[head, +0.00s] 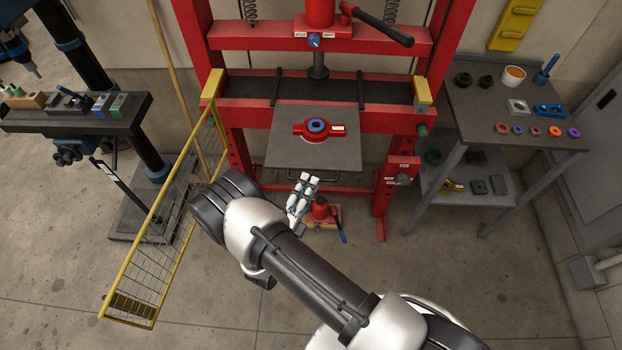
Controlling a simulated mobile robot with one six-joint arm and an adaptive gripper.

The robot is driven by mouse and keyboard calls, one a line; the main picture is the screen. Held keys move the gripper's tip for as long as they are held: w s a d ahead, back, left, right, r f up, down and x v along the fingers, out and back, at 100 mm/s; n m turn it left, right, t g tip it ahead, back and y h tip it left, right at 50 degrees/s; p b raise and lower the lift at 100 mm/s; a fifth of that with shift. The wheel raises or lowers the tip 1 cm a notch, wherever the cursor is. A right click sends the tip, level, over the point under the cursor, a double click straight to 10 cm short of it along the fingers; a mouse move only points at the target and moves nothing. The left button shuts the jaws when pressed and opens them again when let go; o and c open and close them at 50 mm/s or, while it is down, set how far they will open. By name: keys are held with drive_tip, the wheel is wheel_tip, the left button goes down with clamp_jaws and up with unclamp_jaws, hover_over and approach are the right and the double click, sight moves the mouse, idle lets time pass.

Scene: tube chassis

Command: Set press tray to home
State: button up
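The press tray (285,150) is a flat grey plate that sticks out toward me from the bed of the red press (270,116). A red two-eared holder (336,130) with a blue ring (317,126) sits on it. A thin dark handle bar (330,178) runs along below the tray's front edge. My gripper (304,178), with white and dark fingers, is just in front of the tray and overlaps the middle of the handle in this view. I cannot tell whether it touches the handle or how far its fingers are apart.
A yellow mesh guard (150,270) stands open at the left. A red bottle jack (320,210) is on the floor below the tray. A bench with rings and tools (500,90) stands at the right. The press ram (318,62) is above and behind the holder.

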drive_tip(key=shift+x, duration=1.4)
drive_tip(key=shift+c, duration=0.3)
drive_tip(key=c, duration=0.5)
drive_tip(key=shift+a+r, duration=0.1)
clamp_jaws()
drive_tip(key=shift+w, duration=0.1)
